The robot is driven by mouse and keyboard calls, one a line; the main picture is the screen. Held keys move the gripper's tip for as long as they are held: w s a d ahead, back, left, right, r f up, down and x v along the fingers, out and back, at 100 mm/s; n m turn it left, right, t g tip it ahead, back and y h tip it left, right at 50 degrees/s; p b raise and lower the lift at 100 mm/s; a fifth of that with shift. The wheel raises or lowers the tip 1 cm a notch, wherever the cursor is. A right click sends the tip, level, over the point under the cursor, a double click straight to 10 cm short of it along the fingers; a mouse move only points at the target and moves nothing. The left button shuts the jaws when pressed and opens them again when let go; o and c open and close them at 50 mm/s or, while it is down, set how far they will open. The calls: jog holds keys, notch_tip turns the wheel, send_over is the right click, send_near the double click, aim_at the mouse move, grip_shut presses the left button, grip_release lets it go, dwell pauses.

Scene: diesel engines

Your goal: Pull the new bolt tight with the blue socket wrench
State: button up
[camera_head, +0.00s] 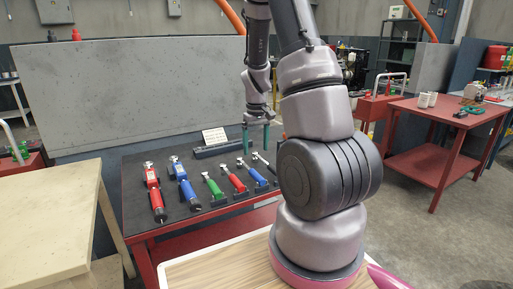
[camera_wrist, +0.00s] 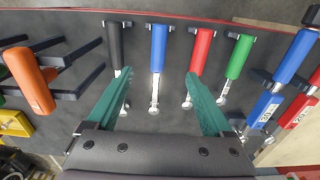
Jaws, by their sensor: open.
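The blue-handled wrench (camera_head: 257,177) lies in a row of hand tools on the dark table top, with a slim metal shaft. In the wrist view the blue-handled wrench (camera_wrist: 159,45) shows between the green fingers, its metal end toward my palm. A larger blue tool (camera_head: 184,184) with a label lies further left in the head view. My gripper (camera_head: 256,137) is open and empty, held above the back of the row. In the wrist view my gripper (camera_wrist: 158,76) has its fingers spread on both sides of the blue wrench. I cannot make out the new bolt.
Beside the blue wrench lie a black-handled (camera_wrist: 115,45), a red-handled (camera_wrist: 202,50) and a green-handled wrench (camera_wrist: 239,56). An orange-handled tool (camera_wrist: 29,80) sits in a holder. A red table (camera_head: 450,120) stands at right, a pale bench (camera_head: 45,225) at left.

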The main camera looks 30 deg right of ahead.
aim_at(257, 173)
jog(key=shift+d+f, duration=0.1)
jog(key=shift+f, duration=5.75)
grip_shut()
jog(key=shift+r, duration=2.55)
